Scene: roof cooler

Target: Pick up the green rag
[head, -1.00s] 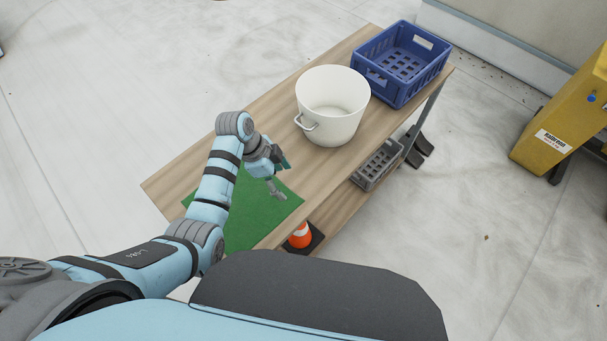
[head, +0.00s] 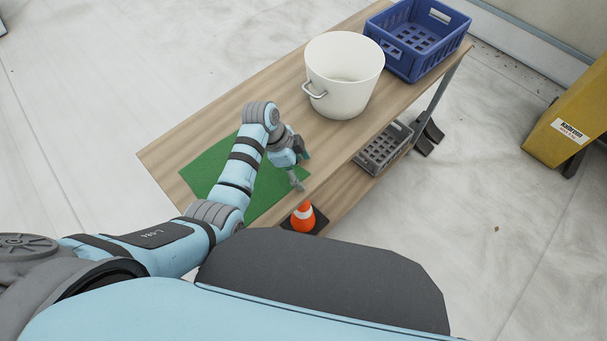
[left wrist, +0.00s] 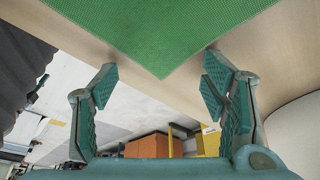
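The green rag (head: 207,170) lies flat on the wooden tabletop, near its left end, partly hidden behind my left arm. My left gripper (head: 300,170) is at the rag's right corner, by the table's near edge. In the left wrist view a corner of the rag (left wrist: 165,30) points between the two spread fingers. My left gripper (left wrist: 160,68) is open there, with nothing between its pads; I cannot tell whether a fingertip touches the rag. My right gripper is in neither view.
A white pot (head: 345,80) stands on the table beyond my gripper, with a blue crate (head: 415,55) at the far end. A grey crate (head: 383,152) and an orange cone (head: 303,215) are on the lower shelf. A yellow machine (head: 570,130) stands at right.

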